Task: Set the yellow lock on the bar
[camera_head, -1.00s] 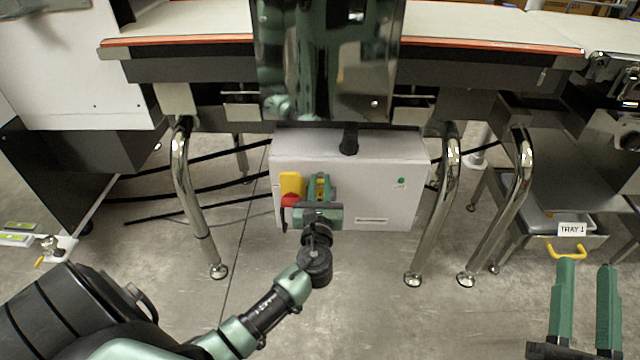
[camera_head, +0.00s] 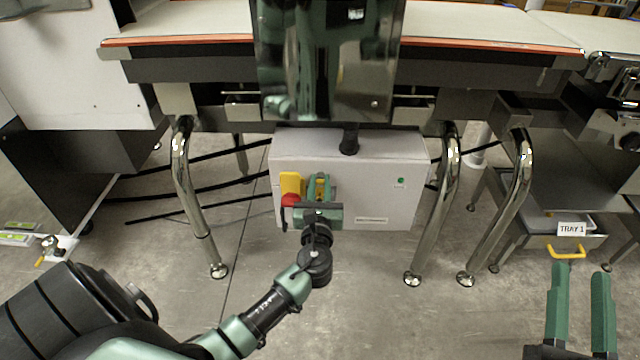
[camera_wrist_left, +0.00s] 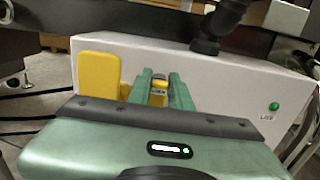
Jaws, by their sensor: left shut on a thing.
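A yellow plate (camera_head: 291,184) with a red knob (camera_head: 290,200) is on the left front of a light grey control box (camera_head: 380,190). My left gripper (camera_head: 320,183) is at the box front, just right of the yellow plate. In the left wrist view its two green fingers (camera_wrist_left: 161,85) are shut on the yellow lock (camera_wrist_left: 157,99), with a grey metal part showing at its top. The yellow plate (camera_wrist_left: 98,76) stands left of the fingers. No separate bar can be made out, and lock contact with the box is unclear. My right gripper (camera_head: 579,275) is open and empty at lower right.
A green lamp (camera_head: 401,181) is on the box's right side, and a dark post (camera_head: 349,138) rises from its top. Shiny metal legs (camera_head: 440,210) flank the box under the belt (camera_head: 470,25). A tray (camera_head: 535,225) with a yellow handle is near my right gripper.

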